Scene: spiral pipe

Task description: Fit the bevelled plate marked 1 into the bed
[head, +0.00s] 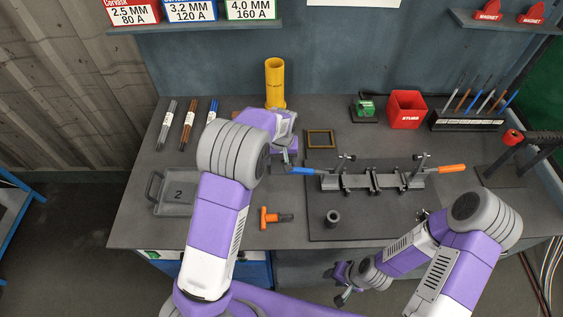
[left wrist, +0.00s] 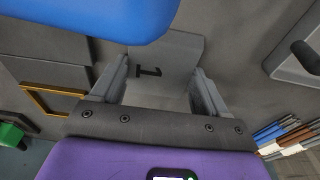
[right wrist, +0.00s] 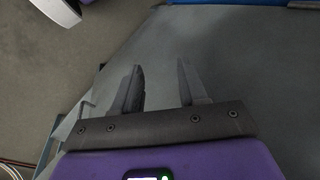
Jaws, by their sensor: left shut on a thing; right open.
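A grey plate marked 1 (left wrist: 165,62) sits between the fingers of my left gripper (left wrist: 160,85) in the left wrist view. That gripper is shut on it. In the head view my left gripper (head: 284,155) is over the table's middle, left of the clamp fixture, and the plate is mostly hidden by my arm. The bed appears to be the grey fixture (head: 385,183) on a dark base plate, with a blue handle (head: 302,171) at left and an orange handle (head: 452,169) at right. My right gripper (right wrist: 155,90) is open and empty, low in front of the table in the head view (head: 343,287).
A grey tray marked 2 (head: 178,194) lies at left. An orange tool (head: 275,216) and a dark short cylinder (head: 332,219) lie in front. A yellow tube (head: 275,84), an amber frame (head: 321,139) and a red box (head: 407,109) stand or lie behind.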

